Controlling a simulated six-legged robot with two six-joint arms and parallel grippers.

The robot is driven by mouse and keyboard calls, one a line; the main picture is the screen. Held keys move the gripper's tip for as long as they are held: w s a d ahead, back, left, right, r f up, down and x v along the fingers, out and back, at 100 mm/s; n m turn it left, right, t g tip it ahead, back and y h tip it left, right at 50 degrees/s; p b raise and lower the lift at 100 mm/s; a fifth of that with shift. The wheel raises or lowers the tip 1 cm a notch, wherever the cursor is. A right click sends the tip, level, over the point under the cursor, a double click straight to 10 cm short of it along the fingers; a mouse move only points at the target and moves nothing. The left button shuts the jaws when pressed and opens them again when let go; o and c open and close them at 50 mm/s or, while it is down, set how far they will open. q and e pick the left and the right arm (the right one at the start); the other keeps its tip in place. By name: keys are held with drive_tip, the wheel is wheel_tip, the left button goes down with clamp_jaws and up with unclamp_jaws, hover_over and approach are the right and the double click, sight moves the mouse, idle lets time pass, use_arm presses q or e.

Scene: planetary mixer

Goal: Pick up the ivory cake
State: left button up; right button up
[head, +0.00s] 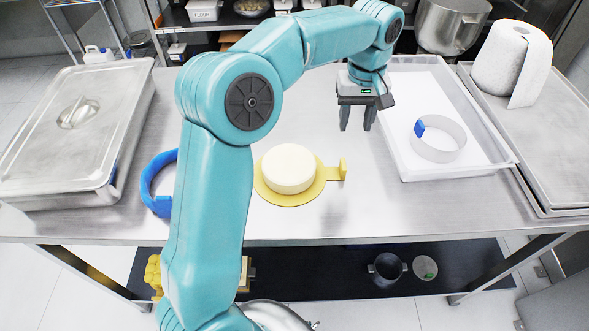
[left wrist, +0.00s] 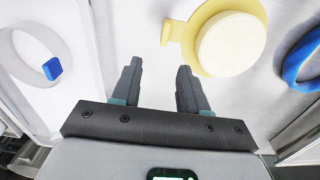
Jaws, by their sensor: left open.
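The ivory cake (head: 289,168) is a round, pale disc lying on a yellow board (head: 268,196) with a small upright tab at its right side, on the steel table. My left gripper (head: 357,126) is open and empty, above the table to the right of the cake and board. In the left wrist view the cake (left wrist: 231,43) and its yellow board (left wrist: 187,40) lie beyond the fingertips, up and to the right. The left gripper's two fingers (left wrist: 160,75) are apart with nothing between them. My right gripper is not in view.
A blue ring (head: 159,182) lies left of the cake, partly behind my arm. A white tray (head: 405,165) holding a pale ring with a blue tab (head: 440,152) is at right. A lidded steel pan (head: 120,120) stands left; a paper roll (head: 500,62) stands right.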

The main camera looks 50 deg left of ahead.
use_arm(q)
hover_over(344, 163)
drive_tip(key=f, duration=0.8)
drive_tip(key=shift+w+d+f, duration=0.15)
drive_tip(key=shift+w+f, duration=0.1)
drive_tip(key=shift+f, duration=0.05)
drive_tip(key=shift+s+f, duration=0.25)
drive_tip(key=shift+f, duration=0.25)
wheel_tip(344, 163, down, 5)
drive_tip(key=shift+r+p, duration=0.1)
drive_tip(key=shift+p, duration=0.3)
drive_tip(key=shift+s, duration=0.15)
drive_tip(key=shift+c, duration=0.3)
clamp_jaws()
